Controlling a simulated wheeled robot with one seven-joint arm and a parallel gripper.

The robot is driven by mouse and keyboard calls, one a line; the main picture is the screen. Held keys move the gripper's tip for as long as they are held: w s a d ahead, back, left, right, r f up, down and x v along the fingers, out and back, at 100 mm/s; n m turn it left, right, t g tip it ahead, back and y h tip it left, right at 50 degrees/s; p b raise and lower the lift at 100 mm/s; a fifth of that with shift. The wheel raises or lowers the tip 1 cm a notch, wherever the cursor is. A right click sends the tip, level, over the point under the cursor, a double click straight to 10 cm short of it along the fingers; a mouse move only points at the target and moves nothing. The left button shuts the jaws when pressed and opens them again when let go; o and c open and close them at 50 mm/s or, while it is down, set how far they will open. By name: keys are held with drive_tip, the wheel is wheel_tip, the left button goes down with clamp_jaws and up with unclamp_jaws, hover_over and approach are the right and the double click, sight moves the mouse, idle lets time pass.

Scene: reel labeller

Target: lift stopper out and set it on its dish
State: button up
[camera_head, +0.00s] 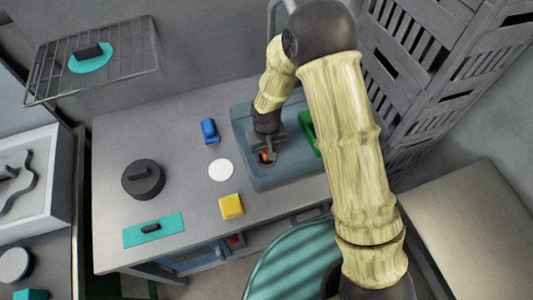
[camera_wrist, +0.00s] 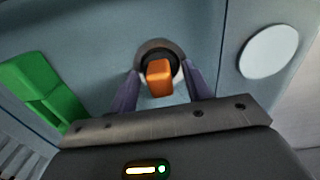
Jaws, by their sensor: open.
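The stopper (camera_wrist: 159,77) shows as an orange block standing in a dark round hole in the top of the blue-grey labeller (camera_head: 284,169). In the head view the stopper (camera_head: 265,156) is small and partly hidden by my gripper. My gripper (camera_wrist: 158,85) is open, with one finger on each side of the stopper; I cannot tell whether either finger touches it. In the head view my gripper (camera_head: 262,151) points down over the labeller's front left part. A white round disc, likely the dish (camera_head: 221,170), lies empty on the grey table just left of the labeller. It also shows in the wrist view (camera_wrist: 269,51).
A green part (camera_head: 309,134) stands on the labeller, right of my gripper. On the table (camera_head: 185,140) are a blue item (camera_head: 209,131), a yellow block (camera_head: 231,206), a dark round lidded thing (camera_head: 143,179) and a teal plate (camera_head: 168,226). A wire shelf (camera_head: 130,62) hangs at the back left.

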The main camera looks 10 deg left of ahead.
clamp_jaws()
idle(0.3)
wheel_tip(320, 180, up, 10)
drive_tip(key=shift+r+b, duration=0.1)
drive_tip(key=shift+b, duration=0.75)
wheel_tip(320, 180, up, 7)
drive_tip(key=p, duration=0.5)
drive_tip(key=shift+p, duration=0.4)
idle(0.6)
